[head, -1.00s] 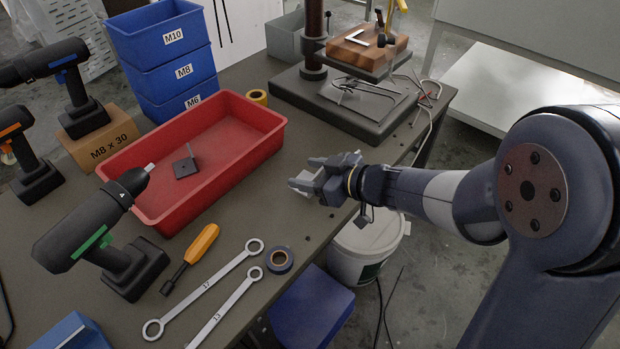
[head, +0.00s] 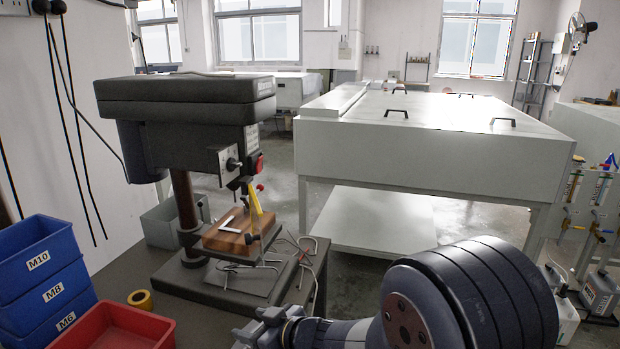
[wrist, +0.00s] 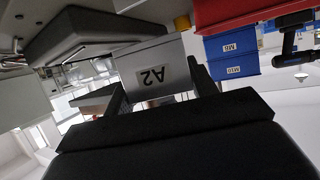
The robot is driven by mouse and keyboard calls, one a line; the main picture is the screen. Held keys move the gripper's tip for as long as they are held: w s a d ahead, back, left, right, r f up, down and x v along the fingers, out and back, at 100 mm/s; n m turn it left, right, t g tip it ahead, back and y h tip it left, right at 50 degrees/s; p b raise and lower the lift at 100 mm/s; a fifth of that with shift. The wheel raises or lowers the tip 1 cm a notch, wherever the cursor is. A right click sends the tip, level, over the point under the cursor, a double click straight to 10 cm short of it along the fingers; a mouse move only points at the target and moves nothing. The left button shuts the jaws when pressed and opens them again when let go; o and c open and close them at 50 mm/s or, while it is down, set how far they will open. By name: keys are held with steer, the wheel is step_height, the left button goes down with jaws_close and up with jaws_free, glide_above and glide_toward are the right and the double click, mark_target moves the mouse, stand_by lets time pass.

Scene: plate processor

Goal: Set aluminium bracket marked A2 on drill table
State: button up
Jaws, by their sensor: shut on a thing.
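The aluminium bracket (wrist: 152,70) is in the wrist view, a pale grey plate with the label A2 showing upside down. My gripper (wrist: 160,88) is shut on it. In the head view my gripper (head: 262,328) is at the bottom edge, in front of the drill press base and apart from it; the bracket is barely visible there. The drill press (head: 185,135) stands beyond it to the left. Its drill table (head: 228,258) is mostly hidden under a wooden block (head: 222,240) with a white L-shaped mark or piece (head: 232,225) on top. A yellow-handled part stands beside the block.
A red tray (head: 118,330) and stacked blue bins (head: 50,265) are at left, with a yellow tape roll (head: 140,299) on the bench. Loose wires (head: 300,250) lie at the base's right. A large pale cabinet (head: 430,150) stands behind.

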steer(key=w+d+f+m+t+h+p, duration=0.15)
steer(key=d+m+h, duration=0.25)
steer(key=d, duration=0.5)
steer(key=w+d+f+m+t+h+p, duration=0.1)
steer(key=d+f+m+t+h+p, duration=0.15)
steer(key=d, duration=0.65)
steer(key=w+d+f+m+t+h+p, duration=0.1)
steer(key=d+m+t+h+p, duration=0.15)
steer(key=d+m+h, duration=0.45)
steer(key=s+d+f+n+y, duration=0.2)
steer(key=s+f, duration=0.2)
steer(key=f, duration=0.1)
steer(key=shift+s+g, duration=0.15)
steer(key=shift+g, duration=0.2)
steer(key=shift+n, duration=0.25)
